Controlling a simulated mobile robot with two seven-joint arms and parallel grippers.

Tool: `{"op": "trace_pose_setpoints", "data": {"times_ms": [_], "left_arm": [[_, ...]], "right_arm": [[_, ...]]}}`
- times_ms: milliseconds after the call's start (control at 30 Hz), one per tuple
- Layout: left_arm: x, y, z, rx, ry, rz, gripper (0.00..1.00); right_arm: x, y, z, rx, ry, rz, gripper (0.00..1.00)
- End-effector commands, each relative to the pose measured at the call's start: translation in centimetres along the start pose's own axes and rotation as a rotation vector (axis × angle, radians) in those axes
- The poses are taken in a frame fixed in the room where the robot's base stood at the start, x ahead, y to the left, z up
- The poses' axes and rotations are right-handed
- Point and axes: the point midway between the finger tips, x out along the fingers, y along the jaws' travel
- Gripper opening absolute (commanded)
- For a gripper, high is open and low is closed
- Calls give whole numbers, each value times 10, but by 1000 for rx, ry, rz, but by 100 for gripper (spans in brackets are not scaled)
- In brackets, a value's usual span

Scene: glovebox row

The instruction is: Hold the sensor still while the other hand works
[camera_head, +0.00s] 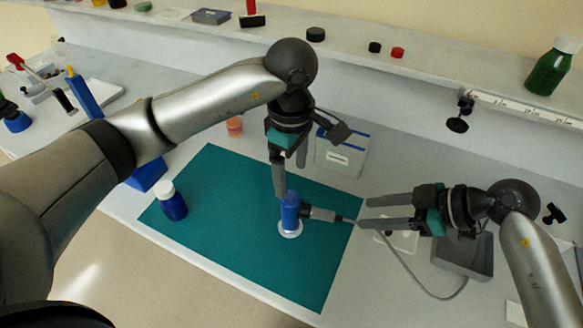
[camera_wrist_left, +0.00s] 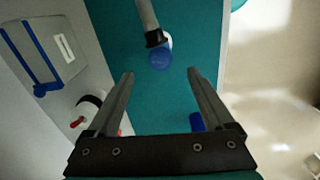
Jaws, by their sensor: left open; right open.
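A blue upright cylinder (camera_head: 290,212) stands on a white round base on the teal mat (camera_head: 225,235). A grey, dark-collared rod (camera_head: 322,214), which looks like the sensor, lies sideways against it; I cannot tell whether they are joined. My left gripper (camera_head: 288,182) points down just above the cylinder, open and empty. In the left wrist view the cylinder's round blue top (camera_wrist_left: 160,60) shows between and slightly beyond the open fingertips (camera_wrist_left: 160,76), with the rod (camera_wrist_left: 149,22) running up from it. My right gripper (camera_head: 365,212) is open at the rod's right end, pointing left.
A blue bottle with a white cap (camera_head: 172,205) stands at the mat's left. A grey box (camera_head: 464,252) with a cable is at right, under my right arm. A white case with blue stripes (camera_head: 341,152) stands behind the mat. The mat's front is clear.

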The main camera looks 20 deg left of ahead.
Motion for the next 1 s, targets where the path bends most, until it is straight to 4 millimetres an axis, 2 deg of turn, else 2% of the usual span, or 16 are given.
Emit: {"op": "trace_pose_setpoints", "data": {"times_ms": [167, 500, 700, 800, 1000], "left_arm": [[26, -2, 0, 0, -1, -8, 86], [94, -2, 1, -3, -3, -7, 86], [128, -2, 0, -2, -2, -6, 86], [139, -1, 1, -3, -4, -5, 86], [148, -1, 1, -2, -3, -3, 86]], "right_arm": [[0, 0, 0, 0, 0, 0, 50], [0, 0, 0, 0, 0, 0, 50], [0, 0, 0, 0, 0, 0, 50], [0, 0, 0, 0, 0, 0, 50], [0, 0, 0, 0, 0, 0, 50]]}}
